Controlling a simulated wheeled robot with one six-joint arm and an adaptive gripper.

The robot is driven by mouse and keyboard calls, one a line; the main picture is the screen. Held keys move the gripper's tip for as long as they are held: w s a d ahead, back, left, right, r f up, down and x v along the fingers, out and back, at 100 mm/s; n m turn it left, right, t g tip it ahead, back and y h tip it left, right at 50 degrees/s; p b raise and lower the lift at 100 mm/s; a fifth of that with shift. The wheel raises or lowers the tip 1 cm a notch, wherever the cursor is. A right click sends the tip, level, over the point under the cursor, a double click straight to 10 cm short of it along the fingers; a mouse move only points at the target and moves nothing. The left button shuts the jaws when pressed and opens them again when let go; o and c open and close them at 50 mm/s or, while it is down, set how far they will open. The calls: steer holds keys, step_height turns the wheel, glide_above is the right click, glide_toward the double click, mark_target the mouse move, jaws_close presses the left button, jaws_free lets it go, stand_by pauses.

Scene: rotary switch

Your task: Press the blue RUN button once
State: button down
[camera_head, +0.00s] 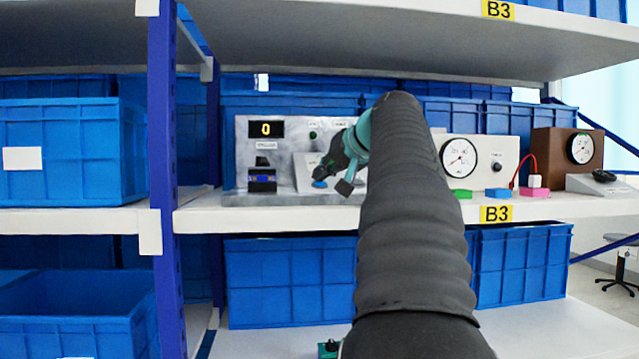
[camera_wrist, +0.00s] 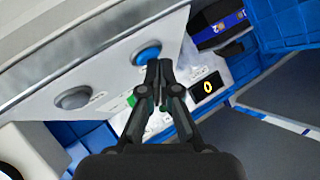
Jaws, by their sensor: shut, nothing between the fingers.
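The blue button (camera_wrist: 146,54) sits on a light sloped panel in the wrist view. It also shows in the head view (camera_head: 319,184), low on the grey control box (camera_head: 284,198). My gripper (camera_wrist: 158,66) is shut and empty. In the wrist view its fingertips overlap the lower right edge of the button; I cannot tell whether they touch it. In the head view my gripper (camera_head: 322,173) is just above the button and hides part of the panel. No label on the button is readable.
A grey round knob or button (camera_wrist: 73,98) is on the same panel. The display (camera_head: 266,129) reads 0. A blue-and-black module (camera_head: 262,180) is left of the panel. A gauge box (camera_head: 486,158) stands right of my arm. The upper shelf (camera_head: 380,50) is overhead.

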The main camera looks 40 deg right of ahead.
stand_by(0.6)
steer(key=shift+s+a+r+p, duration=0.15)
steer(key=shift+s+r+p, duration=0.1)
steer(key=shift+r+p, duration=0.4)
steer(key=shift+s+a+r+p, duration=0.15)
steer(key=shift+s+r+p, duration=0.1)
steer(key=shift+r+p, duration=0.4)
steer(key=shift+s+a+r+p, duration=0.1)
steer(key=shift+s+r+p, duration=0.1)
steer(key=shift+r+p, duration=0.45)
steer(key=shift+s+a+r, duration=0.15)
steer(key=shift+r, duration=0.4)
steer(key=shift+s+a+r, duration=0.1)
steer(key=shift+s+r, duration=0.05)
steer(key=shift+r, duration=0.35)
steer(key=shift+a+f, duration=0.1)
